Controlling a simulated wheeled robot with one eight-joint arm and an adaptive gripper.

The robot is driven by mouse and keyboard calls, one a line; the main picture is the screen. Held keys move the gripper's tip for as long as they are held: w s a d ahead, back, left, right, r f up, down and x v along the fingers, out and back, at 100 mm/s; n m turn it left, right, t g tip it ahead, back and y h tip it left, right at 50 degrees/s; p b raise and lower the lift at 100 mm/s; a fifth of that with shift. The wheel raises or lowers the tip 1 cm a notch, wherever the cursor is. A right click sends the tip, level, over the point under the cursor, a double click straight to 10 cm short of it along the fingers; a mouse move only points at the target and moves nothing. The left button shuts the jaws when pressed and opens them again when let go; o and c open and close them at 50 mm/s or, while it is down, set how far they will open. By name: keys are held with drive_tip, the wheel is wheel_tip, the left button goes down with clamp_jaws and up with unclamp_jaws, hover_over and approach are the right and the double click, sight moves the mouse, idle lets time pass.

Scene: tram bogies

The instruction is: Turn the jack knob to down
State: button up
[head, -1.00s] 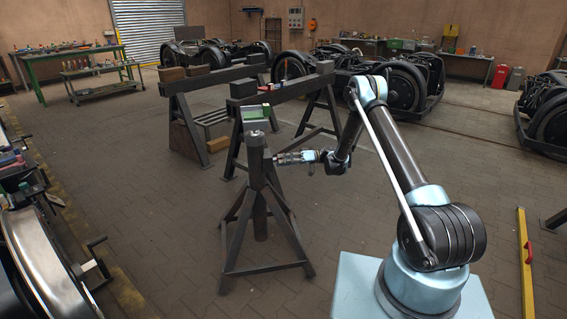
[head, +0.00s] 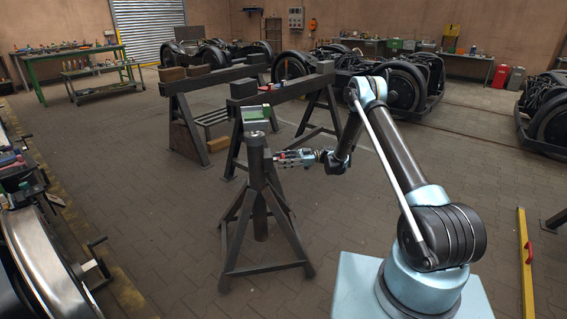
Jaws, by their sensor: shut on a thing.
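The jack (head: 256,180) is a dark grey stand with a thick upright post on splayed legs, in the middle left of the head view. My gripper (head: 277,158) reaches in from the right to the upper part of the post, at the side just below its top. It is shut on a small part there, which I take to be the jack knob; the fingers hide most of it. The knob's setting and any marking are too small to tell.
A second trestle (head: 184,130) is farther left.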

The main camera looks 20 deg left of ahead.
drive_tip(key=shift+n, duration=0.5)
drive_tip(key=o, duration=1)
drive_tip(key=shift+f, duration=0.1)
drive_tip(key=v, duration=1.2)
drive_tip(key=shift+w, duration=0.1)
